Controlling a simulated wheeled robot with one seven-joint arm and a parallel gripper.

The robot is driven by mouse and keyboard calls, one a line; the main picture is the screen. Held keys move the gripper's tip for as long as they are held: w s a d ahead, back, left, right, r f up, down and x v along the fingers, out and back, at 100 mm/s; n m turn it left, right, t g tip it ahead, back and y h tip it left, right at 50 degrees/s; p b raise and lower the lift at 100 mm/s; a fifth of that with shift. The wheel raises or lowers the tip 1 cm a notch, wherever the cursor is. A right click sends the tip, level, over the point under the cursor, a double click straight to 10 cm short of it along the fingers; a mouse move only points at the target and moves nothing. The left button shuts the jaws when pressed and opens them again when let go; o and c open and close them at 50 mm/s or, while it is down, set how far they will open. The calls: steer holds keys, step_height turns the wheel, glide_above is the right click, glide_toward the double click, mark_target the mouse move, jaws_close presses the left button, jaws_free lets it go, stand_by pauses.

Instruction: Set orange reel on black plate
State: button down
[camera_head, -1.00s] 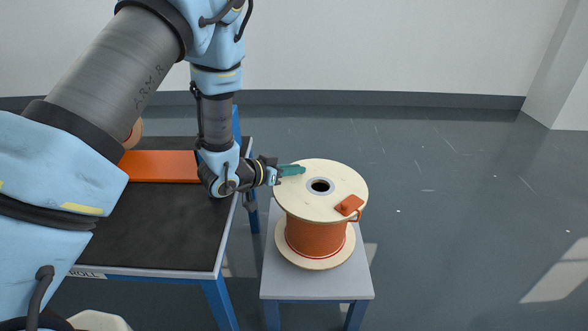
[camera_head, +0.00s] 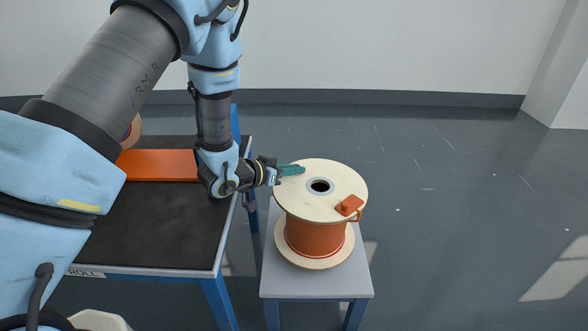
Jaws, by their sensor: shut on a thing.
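The orange reel (camera_head: 315,238) stands upright on a small grey table, with pale wooden flanges and an orange cable winding. An orange tab (camera_head: 349,205) sits on the right of its top flange. My gripper (camera_head: 288,171) reaches in from the left with green fingers at the upper left rim of the top flange. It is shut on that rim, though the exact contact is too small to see. The black plate (camera_head: 150,228) is the dark top of the blue-framed table at left, partly hidden by my arm.
An orange block (camera_head: 160,165) lies on the back of the black top, with a round wooden piece (camera_head: 132,133) behind it, partly hidden. The small grey table (camera_head: 280,284) stands right of the blue-framed table, with a narrow gap between them. The floor at right is clear.

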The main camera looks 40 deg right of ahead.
steer(key=c, duration=1.2)
jaws_free()
steer(key=shift+c, duration=0.2)
steer(key=shift+f, duration=0.1)
steer(key=p+v, duration=0.3)
steer(key=v, duration=0.8)
